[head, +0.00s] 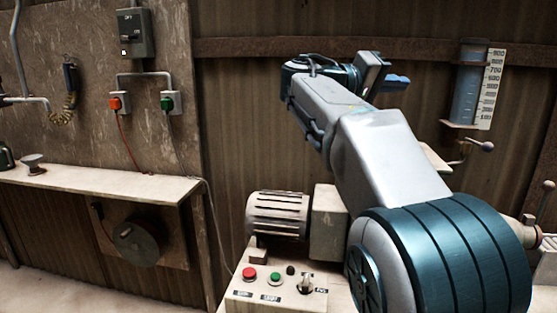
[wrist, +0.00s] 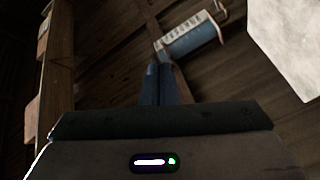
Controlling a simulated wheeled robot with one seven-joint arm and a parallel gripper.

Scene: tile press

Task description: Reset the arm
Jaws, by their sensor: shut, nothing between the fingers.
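My gripper (head: 397,80) is at the end of my raised arm, in the upper middle of the head view, pointing right. Its blue fingers lie together, shut and empty. In the wrist view the fingers (wrist: 160,84) also show side by side, with nothing between them. My arm hides part of the machine behind it. A control box (head: 277,293) with a red button (head: 249,273), a green button (head: 273,278) and a switch (head: 306,284) stands below my arm.
A blue cylinder (head: 467,85) with a number scale (head: 491,88) hangs on the wall right of my gripper; the scale also shows in the wrist view (wrist: 182,30). A ribbed motor (head: 277,214) sits left of my arm. A shelf (head: 100,184) runs along the left wall.

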